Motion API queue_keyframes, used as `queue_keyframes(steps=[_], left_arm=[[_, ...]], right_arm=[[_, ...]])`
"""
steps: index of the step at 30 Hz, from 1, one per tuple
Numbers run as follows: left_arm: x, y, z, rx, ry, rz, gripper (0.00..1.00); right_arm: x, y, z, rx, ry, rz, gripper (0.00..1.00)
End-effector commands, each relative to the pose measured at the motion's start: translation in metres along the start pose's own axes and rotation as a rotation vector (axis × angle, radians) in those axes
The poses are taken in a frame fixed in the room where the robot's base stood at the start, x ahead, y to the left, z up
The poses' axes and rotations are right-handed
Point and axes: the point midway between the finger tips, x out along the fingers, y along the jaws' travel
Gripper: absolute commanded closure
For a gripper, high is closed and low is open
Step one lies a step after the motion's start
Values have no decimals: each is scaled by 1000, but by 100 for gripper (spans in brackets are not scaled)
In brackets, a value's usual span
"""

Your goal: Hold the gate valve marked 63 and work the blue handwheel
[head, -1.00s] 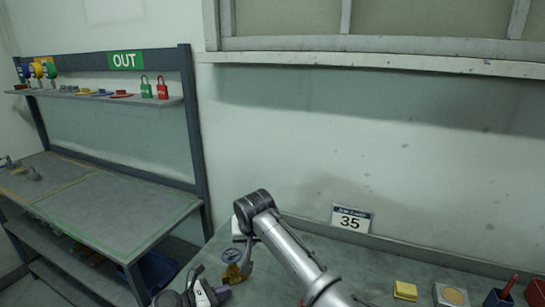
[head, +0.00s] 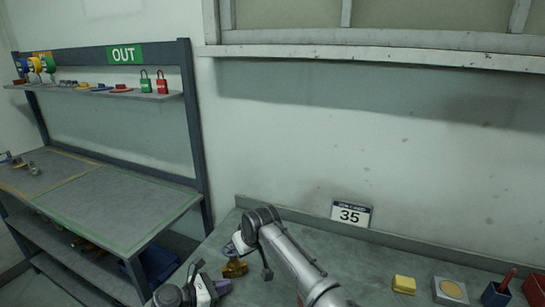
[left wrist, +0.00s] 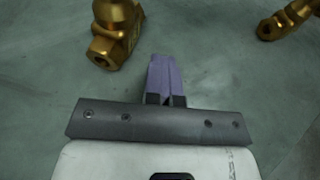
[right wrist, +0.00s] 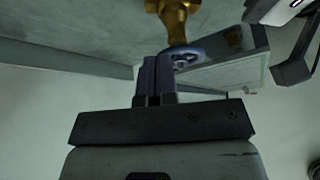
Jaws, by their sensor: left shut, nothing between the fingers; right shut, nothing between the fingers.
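A brass valve (head: 235,268) stands on the bench in the head view; no marking on it is legible. Brass valve bodies also show in the left wrist view, one at upper left (left wrist: 118,32) and another at upper right (left wrist: 288,20). In the right wrist view a blue-grey handwheel (right wrist: 186,56) sits on a brass stem (right wrist: 175,20), just right of my right fingertips; I cannot tell whether they touch. My left gripper (head: 222,287) is shut and empty, beside the valve; its fingertips (left wrist: 162,58) point past the body. My right gripper (right wrist: 157,58) is shut and empty above the valve.
A yellow block (head: 404,284), a round-topped pad (head: 450,291) and a blue holder (head: 496,295) stand at right. A side table (head: 110,208) with an OUT rack is at left.

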Motion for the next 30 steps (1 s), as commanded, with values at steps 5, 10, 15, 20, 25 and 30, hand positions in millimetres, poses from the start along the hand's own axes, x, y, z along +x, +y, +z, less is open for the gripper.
queue_keyframes(steps=[5,10,15,20,25,30], left_arm=[[0,0,0,0,0,0,100],[0,0,0,0,0,0,100],[0,0,0,0,0,0,100],[0,0,0,0,0,0,100],[0,0,0,0,0,0,100],[0,0,0,0,0,0,100]], right_arm=[[13,-1,7,1,-1,-1,100],[19,-1,10,0,-1,-1,100],[21,-1,12,0,-3,0,100],[22,0,13,1,-4,0,100],[23,-1,14,1,-6,-1,100],[23,-3,15,0,-7,-2,100]])
